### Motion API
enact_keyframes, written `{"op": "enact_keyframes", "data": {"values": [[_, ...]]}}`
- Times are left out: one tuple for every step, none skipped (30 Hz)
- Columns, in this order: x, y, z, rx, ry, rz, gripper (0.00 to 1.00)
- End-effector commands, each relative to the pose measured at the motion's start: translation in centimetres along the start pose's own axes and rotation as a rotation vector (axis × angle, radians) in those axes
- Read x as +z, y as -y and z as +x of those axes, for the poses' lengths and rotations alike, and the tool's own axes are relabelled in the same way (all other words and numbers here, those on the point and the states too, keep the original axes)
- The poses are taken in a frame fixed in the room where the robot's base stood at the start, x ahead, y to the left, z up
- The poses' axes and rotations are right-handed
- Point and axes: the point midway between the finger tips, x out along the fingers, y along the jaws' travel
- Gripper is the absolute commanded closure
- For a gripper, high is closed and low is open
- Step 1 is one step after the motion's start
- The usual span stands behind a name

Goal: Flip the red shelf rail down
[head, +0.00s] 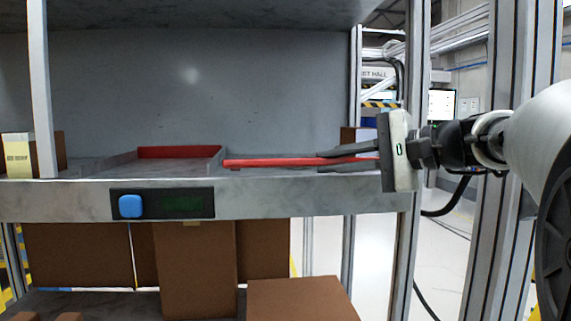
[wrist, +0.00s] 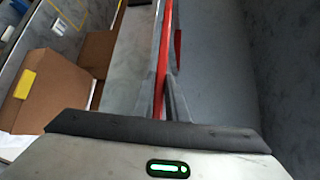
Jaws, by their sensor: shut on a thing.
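The red shelf rail (head: 265,162) is a thin bar near the front of the grey shelf, running level from the shelf's middle to my gripper at the right. My gripper (head: 345,155) comes in from the right and its fingers are shut on the rail's right part. In the wrist view the rail (wrist: 164,60) runs up the picture from between the two fingertips (wrist: 164,92). A second red strip (head: 180,152) stands at the back of a shallow grey tray to the left of the rail.
A grey front beam (head: 300,197) carries a panel with a blue button (head: 131,206) and a dark green display. Upright posts stand right of the shelf (head: 418,80). Brown boxes (head: 195,265) sit below, and a box with a yellow label (head: 18,155) stands at left.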

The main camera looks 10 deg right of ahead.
Motion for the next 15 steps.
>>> {"op": "enact_keyframes", "data": {"values": [[-0.1,-0.9,0.2,-0.016,0.0,-0.016,1.0],[-0.2,-1.2,0.2,-0.026,0.0,-0.027,1.0],[-0.2,-1.4,0.2,-0.043,-0.001,-0.043,1.0],[-0.2,-1.6,0.2,-0.055,-0.001,-0.054,1.0],[-0.2,-1.8,0.2,-0.067,0.0,-0.068,1.0],[-0.2,-1.9,0.2,-0.084,0.0,-0.084,1.0],[-0.2,-2.1,0.2,-0.096,0.0,-0.096,1.0],[-0.2,-2.2,0.2,-0.109,0.0,-0.109,1.0],[-0.2,-2.3,0.2,-0.125,0.0,-0.125,1.0],[-0.2,-2.5,0.2,-0.137,0.0,-0.137,1.0],[-0.2,-2.6,0.2,-0.15,0.0,-0.15,1.0],[-0.2,-2.7,0.2,-0.165,0.0,-0.166,1.0],[-0.2,-2.8,0.2,-0.178,0.0,-0.177,1.0],[-0.2,-2.8,0.2,-0.189,0.0,-0.189,1.0],[-0.2,-2.9,0.2,-0.202,0.0,-0.203,1.0]]}}
